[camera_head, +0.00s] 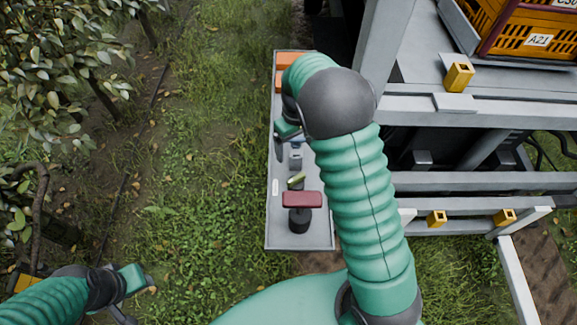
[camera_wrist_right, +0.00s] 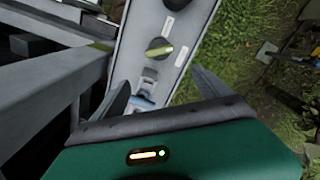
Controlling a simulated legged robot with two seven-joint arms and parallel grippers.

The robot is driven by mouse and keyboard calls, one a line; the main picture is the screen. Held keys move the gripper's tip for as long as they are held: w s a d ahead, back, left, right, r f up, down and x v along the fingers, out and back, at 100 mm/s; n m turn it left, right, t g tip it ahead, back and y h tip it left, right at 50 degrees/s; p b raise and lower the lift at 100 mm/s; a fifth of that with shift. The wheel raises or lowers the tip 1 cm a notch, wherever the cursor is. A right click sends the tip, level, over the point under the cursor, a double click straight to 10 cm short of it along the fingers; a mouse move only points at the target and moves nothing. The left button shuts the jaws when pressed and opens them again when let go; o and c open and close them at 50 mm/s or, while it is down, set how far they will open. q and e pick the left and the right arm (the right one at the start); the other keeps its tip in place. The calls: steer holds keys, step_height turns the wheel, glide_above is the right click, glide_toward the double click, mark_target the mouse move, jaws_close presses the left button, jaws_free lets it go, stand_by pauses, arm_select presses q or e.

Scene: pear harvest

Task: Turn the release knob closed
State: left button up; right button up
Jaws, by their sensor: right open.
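The grey control panel (camera_head: 284,225) runs up the middle of the head view. On it is a round dark knob with a yellow-green bar (camera_head: 297,181), which looks like the release knob. It also shows in the right wrist view (camera_wrist_right: 159,49), its bar lying crosswise to the panel's length, slightly tilted. My right gripper (camera_head: 286,138) is over the panel, beyond the knob in the head view. In the wrist view its two fingers (camera_wrist_right: 162,90) are spread and empty, with a small metal latch (camera_wrist_right: 146,88) between them; the knob is just past the tips. My left gripper (camera_head: 140,286) hangs low at left, away from the panel.
A red T-handle on a black base (camera_head: 302,199) stands near the knob. Orange blocks (camera_head: 291,60) are at the panel's far end. A grey metal frame (camera_head: 470,182) and an orange crate (camera_head: 535,40) are at right. Grass and a leafy tree (camera_head: 70,55) lie left.

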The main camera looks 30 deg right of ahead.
steer(key=p, duration=0.1)
glide_above(296, 176)
steer(key=s, duration=0.2)
step_height(296, 176, down, 6)
steer(key=f, duration=0.3)
steer(key=w+f, duration=0.1)
steer(key=f, duration=0.2)
steer(key=w+f+p, duration=0.1)
steer(key=f, duration=0.1)
steer(key=shift+w+f, duration=0.1)
steer(key=shift+f, duration=0.45)
steer(key=shift+s, duration=0.4)
steer(key=shift+w+f, duration=0.1)
steer(key=shift+w, duration=0.1)
steer(key=c, duration=0.6)
arm_select(q)
steer(key=s+r, duration=0.2)
steer(key=shift+r, duration=0.3)
arm_select(e)
steer(key=c, duration=0.8)
